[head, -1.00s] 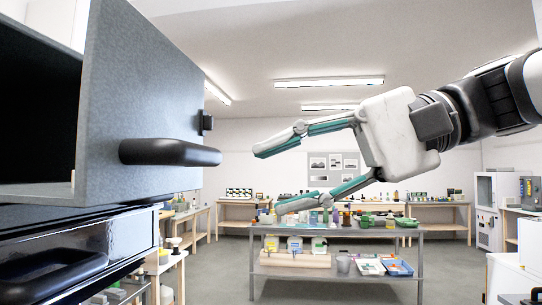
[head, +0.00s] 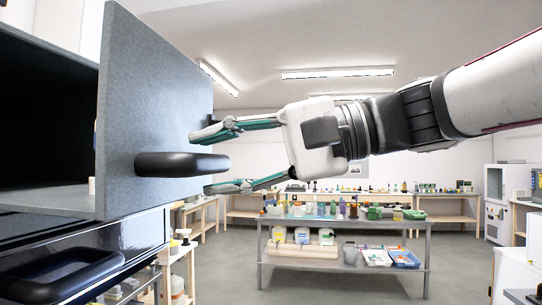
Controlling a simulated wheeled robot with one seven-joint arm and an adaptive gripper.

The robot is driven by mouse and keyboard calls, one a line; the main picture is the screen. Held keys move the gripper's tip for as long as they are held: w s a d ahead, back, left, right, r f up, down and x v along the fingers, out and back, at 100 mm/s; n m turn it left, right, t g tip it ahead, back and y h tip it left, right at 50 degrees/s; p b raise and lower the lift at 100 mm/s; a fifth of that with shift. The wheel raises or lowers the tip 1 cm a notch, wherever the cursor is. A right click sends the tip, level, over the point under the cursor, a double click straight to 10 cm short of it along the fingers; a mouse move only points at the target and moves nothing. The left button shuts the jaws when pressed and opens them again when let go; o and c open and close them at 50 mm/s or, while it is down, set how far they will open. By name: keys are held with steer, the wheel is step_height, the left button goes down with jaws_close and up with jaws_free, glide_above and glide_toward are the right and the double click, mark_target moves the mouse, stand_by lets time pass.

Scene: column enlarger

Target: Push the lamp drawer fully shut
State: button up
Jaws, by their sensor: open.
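The lamp drawer, as I take it, is the grey box front (head: 155,105) at the left of the head view. It stands pulled out, with a dark open interior behind the front panel. A black rounded handle (head: 182,164) sticks out from the panel. My gripper (head: 207,160) is open, its two teal-lined fingers pointing left at the panel. One finger is above the handle's level and the other below it. The fingertips look close to the panel and handle; I cannot tell whether they touch.
Below is a glossy dark unit (head: 125,240) with another black handle (head: 62,275). A metal table (head: 340,224) with bottles and trays stands further back. Wooden benches (head: 445,212) line the far wall. Open floor lies between.

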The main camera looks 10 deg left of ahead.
steer(key=shift+x, duration=1.05)
jaws_close()
steer(key=shift+a, duration=0.35)
steer(key=r+x, duration=0.1)
steer(key=x, duration=0.4)
steer(key=r+x, duration=0.1)
steer(key=x, duration=0.4)
steer(key=r+x, duration=0.1)
steer(key=x, duration=0.5)
steer(key=shift+w+a+r+b, duration=0.1)
steer(key=shift+w+a+b, duration=0.1)
steer(key=shift+a+b, duration=0.25)
steer(key=shift+a, duration=0.25)
steer(key=shift+r, duration=0.1)
